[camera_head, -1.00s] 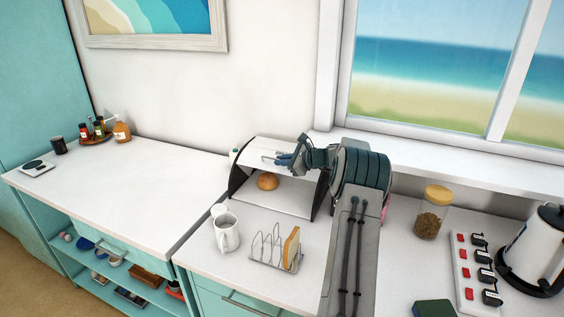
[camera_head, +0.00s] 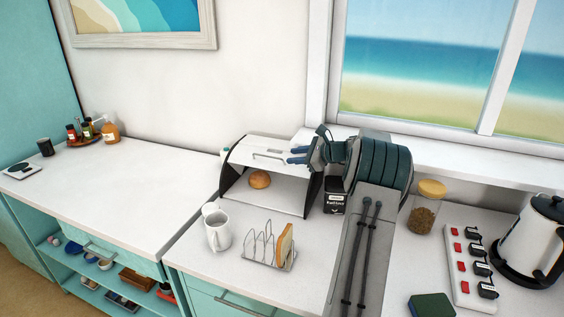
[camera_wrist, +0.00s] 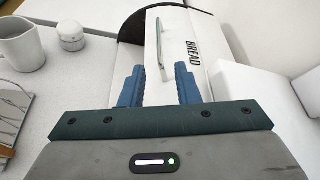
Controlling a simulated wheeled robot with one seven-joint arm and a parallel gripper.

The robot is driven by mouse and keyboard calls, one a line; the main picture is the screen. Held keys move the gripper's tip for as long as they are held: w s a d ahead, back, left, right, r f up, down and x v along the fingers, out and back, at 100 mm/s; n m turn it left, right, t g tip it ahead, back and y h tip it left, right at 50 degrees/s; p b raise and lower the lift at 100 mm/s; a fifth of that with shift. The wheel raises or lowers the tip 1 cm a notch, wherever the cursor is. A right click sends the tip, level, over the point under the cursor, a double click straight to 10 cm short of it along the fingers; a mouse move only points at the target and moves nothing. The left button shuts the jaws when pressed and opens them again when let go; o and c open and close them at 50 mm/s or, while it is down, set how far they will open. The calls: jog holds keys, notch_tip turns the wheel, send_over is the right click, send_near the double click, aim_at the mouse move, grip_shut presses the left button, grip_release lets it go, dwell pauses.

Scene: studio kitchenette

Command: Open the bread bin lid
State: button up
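The bread bin has black side panels (camera_head: 313,195) and a white lid (camera_head: 250,146). The lid is raised, and the front of the bin is open with a bread roll (camera_head: 260,179) showing inside. The lid's bar handle (camera_head: 268,155) is on its upper front. My gripper (camera_head: 290,155) is just right of the handle, its blue fingers pointing left.
A white mug (camera_head: 218,232) and a toast rack (camera_head: 268,252) with a slice of bread stand in front of the bin. A dark box (camera_head: 334,200) stands right of it, beside my arm. A jar (camera_head: 425,207) is further right. The left counter is mostly clear.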

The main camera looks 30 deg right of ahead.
jog(key=shift+b+v, duration=0.3)
jog(key=shift+v, duration=2.1)
